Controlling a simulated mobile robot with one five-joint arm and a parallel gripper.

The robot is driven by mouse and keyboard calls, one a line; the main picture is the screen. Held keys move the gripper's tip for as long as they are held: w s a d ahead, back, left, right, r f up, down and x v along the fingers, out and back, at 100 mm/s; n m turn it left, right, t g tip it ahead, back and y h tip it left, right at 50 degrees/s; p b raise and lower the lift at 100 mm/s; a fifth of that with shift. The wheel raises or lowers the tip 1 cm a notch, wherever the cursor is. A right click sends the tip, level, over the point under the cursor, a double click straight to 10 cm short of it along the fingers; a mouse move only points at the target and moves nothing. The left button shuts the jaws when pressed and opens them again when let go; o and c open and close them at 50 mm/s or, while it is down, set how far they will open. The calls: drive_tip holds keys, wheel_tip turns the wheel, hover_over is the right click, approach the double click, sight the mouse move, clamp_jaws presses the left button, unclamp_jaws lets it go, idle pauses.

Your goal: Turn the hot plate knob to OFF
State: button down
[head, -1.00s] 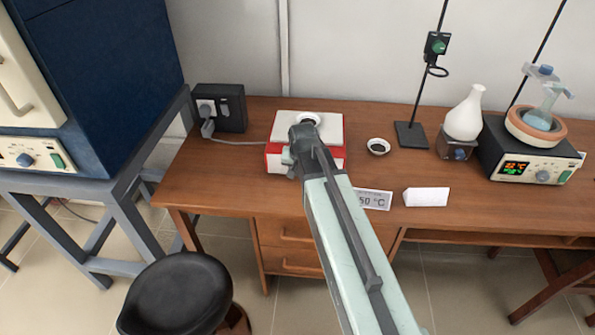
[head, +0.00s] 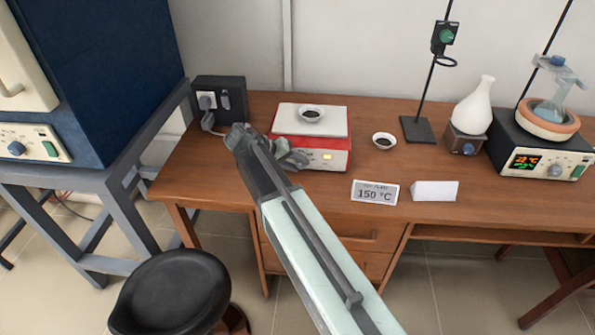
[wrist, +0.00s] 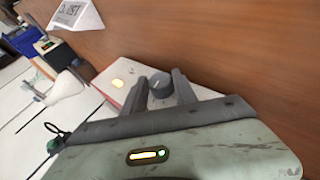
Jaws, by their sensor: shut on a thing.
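The hot plate (head: 335,127) is a red and white box on the wooden desk, with a small dish (head: 311,113) on its pale top. In the head view my gripper (head: 294,159) is at the left part of that front and hides the knob. In the wrist view the grey round knob (wrist: 159,90), with a pale pointer mark, sits between the two fingers of my gripper (wrist: 163,83), which are shut on it. The amber light also shows there (wrist: 117,83). I cannot read any OFF mark.
A 150 °C card (head: 375,193) and a blank white folded card (head: 435,191) stand in front of a second dish (head: 384,141). A black socket box (head: 232,96) is behind left. A black stool (head: 170,290) stands in front.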

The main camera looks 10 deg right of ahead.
drive_tip(key=h+b, duration=0.2)
drive_tip(key=b, duration=0.2)
drive_tip(key=f+n+h+b, duration=0.1)
drive_tip(key=h+b, duration=0.1)
drive_tip(key=b, duration=0.2)
drive_tip(key=shift+w+a+f+g+h, duration=0.1)
drive_tip(key=shift+a+f+g+h, duration=0.1)
drive_tip(key=shift+g+h, duration=0.15)
drive_tip(key=shift+r+n+h+b, duration=0.1)
drive_tip(key=shift+n+h+b, duration=0.35)
drive_tip(key=shift+b, duration=0.6)
drive_tip(key=shift+h+b, duration=0.3)
drive_tip(key=shift+r, duration=0.15)
drive_tip(key=c, duration=1)
unclamp_jaws()
drive_tip(key=shift+o, duration=0.2)
